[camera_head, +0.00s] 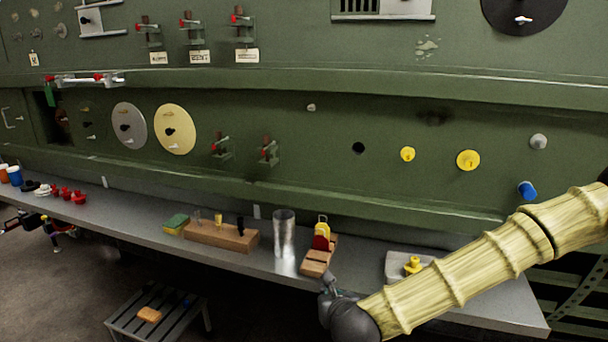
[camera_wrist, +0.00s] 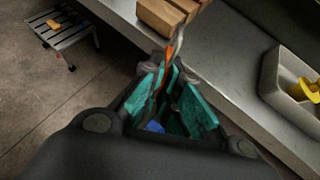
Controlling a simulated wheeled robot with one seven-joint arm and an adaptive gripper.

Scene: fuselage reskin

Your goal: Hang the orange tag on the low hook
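My gripper (camera_head: 330,292) is low in front of the bench edge, beside the near end of a wooden block (camera_head: 317,262) holding a red tag (camera_head: 321,236) and a yellow tag (camera_head: 323,222). In the wrist view, the teal finger pads of my gripper (camera_wrist: 172,92) are close together around a thin orange piece. It looks like the orange tag (camera_wrist: 172,51), seen nearly edge-on and sticking out past the fingertips. The wooden block also shows just beyond it (camera_wrist: 160,17). I cannot tell which fitting on the green panel is the low hook.
On the grey bench (camera_head: 365,262) stand a metal cup (camera_head: 284,232), a wooden tool block (camera_head: 220,237) and a grey tray (camera_head: 398,259) with a yellow knob. The green panel behind carries red-tipped fittings (camera_head: 269,150) and yellow discs. A slatted stool (camera_head: 160,312) stands on the floor.

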